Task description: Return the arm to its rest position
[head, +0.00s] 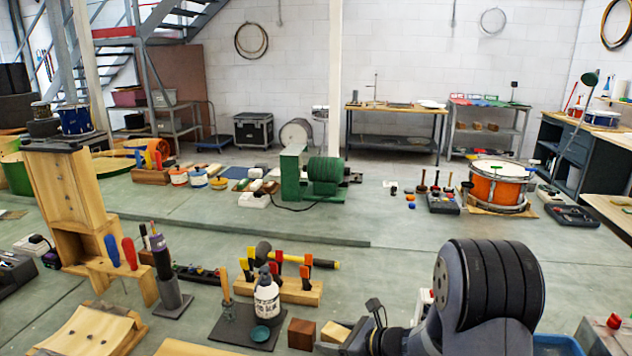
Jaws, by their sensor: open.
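My arm shows at the lower right as a large grey link with a black ribbed joint. My gripper (352,332) is at its left end, low in the picture, partly cut off and partly hidden by the arm. It is open. A light wooden block (334,332) shows right at the fingers; I cannot tell whether they touch it. A dark brown block (301,334) stands just left of it, apart from the gripper.
A white bottle (267,298) on a dark plate and a wooden clamp rack (280,289) stand left of my gripper. A blue bin (556,344) is beside my arm at lower right. An orange drum (497,187) stands farther back. Bench surface (390,260) behind the gripper is clear.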

